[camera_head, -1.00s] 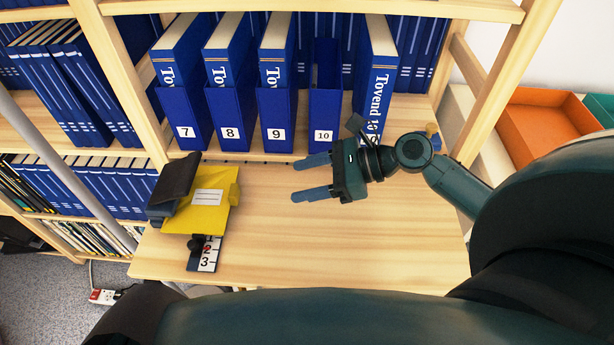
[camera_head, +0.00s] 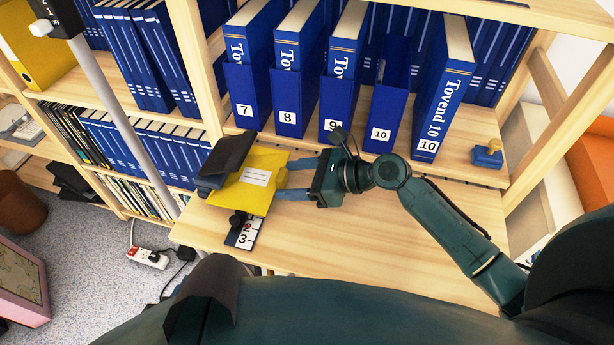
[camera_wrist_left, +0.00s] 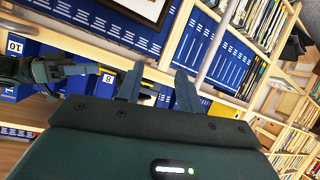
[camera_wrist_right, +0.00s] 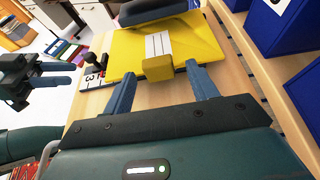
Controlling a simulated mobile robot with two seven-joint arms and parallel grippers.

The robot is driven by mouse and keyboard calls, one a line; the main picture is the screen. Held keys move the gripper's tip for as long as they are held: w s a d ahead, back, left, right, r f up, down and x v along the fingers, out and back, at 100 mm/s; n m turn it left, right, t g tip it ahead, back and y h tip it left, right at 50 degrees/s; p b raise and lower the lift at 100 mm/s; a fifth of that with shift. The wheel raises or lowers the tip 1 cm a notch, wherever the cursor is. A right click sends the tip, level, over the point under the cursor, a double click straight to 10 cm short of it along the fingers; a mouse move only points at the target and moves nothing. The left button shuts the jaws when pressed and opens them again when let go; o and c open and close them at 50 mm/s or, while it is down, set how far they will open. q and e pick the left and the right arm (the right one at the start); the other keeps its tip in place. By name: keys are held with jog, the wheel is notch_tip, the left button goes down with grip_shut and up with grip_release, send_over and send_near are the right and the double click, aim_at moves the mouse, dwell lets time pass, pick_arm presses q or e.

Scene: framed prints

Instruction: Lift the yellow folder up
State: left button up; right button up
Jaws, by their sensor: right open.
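The yellow folder (camera_head: 262,180), with a white label, lies on the wooden desk. A yellow tab sticks out from its near side in the right wrist view (camera_wrist_right: 157,68). My right gripper (camera_head: 284,181) is open at the folder's right side. In the right wrist view (camera_wrist_right: 160,77) its two fingers stand on either side of the tab, with gaps visible.
Blue numbered binders (camera_head: 287,100) stand along the back of the desk (camera_head: 360,225). A number strip with a black knob (camera_head: 243,232) lies in front of the folder. The desk middle is clear.

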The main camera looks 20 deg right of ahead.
pick_arm(q)
jog(key=shift+s+f, duration=0.15)
jog(key=shift+s, duration=0.05)
pick_arm(e)
jog(key=shift+c, duration=0.6)
jog(key=c, duration=1)
pick_arm(q)
jog(key=shift+w, duration=0.2)
pick_arm(e)
jog(key=shift+o, duration=0.2)
pick_arm(q)
jog(key=shift+d+r, duration=0.1)
jog(key=shift+r, duration=0.15)
pick_arm(e)
jog(key=shift+d, duration=0.1)
